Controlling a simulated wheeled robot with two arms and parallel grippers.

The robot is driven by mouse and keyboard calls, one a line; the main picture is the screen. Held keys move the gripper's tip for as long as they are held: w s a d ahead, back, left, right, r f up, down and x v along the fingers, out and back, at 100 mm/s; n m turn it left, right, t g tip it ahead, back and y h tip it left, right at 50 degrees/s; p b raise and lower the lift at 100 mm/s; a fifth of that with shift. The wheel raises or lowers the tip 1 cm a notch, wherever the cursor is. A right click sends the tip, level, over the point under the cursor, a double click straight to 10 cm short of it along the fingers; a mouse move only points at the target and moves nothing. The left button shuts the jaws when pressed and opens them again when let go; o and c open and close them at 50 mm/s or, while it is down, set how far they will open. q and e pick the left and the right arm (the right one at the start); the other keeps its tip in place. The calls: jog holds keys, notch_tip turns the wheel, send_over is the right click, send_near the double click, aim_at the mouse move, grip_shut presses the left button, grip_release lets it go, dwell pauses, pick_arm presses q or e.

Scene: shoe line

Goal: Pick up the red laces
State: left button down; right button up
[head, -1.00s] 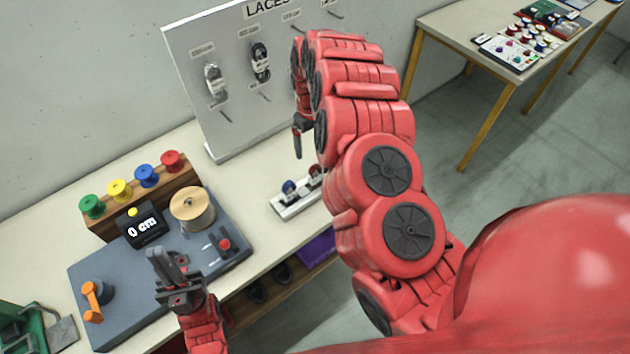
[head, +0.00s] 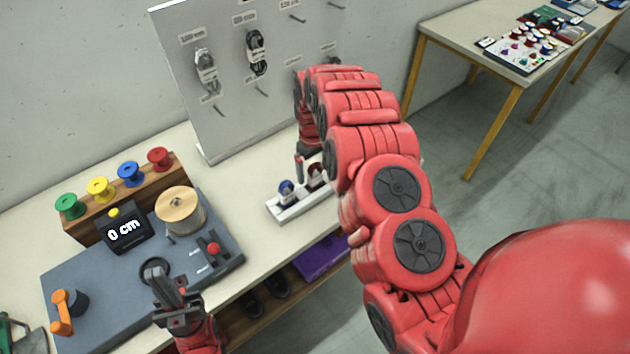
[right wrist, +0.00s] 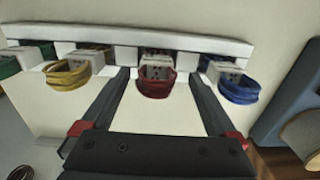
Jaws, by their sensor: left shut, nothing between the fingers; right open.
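The red laces (right wrist: 157,85) are a small looped bundle at a slot of a white holder (right wrist: 190,42) in the right wrist view. My right gripper (right wrist: 160,78) is open, with one finger on each side of the red bundle and a gap to each. In the head view my right gripper (head: 299,167) hangs just above the holder (head: 288,213), and a dark red bundle (head: 315,174) shows partly behind it. My left gripper (head: 170,278) is shut and empty over the grey board.
Yellow laces (right wrist: 68,75) and blue laces (right wrist: 236,88) flank the red bundle; green laces (right wrist: 8,66) lie further left. The grey board (head: 110,290) carries a wooden spool (head: 180,207) and a display reading 0 cm. A lace panel (head: 215,130) stands behind the holder.

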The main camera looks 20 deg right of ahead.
aim_at(315, 174)
jog(key=f+p, duration=0.1)
jog(key=f, duration=0.2)
jog(key=shift+d+p, duration=0.3)
jog(key=shift+p, duration=0.1)
jog(key=shift+f, duration=0.6)
jog(key=c, duration=1.4)
jog(key=shift+r, duration=0.1)
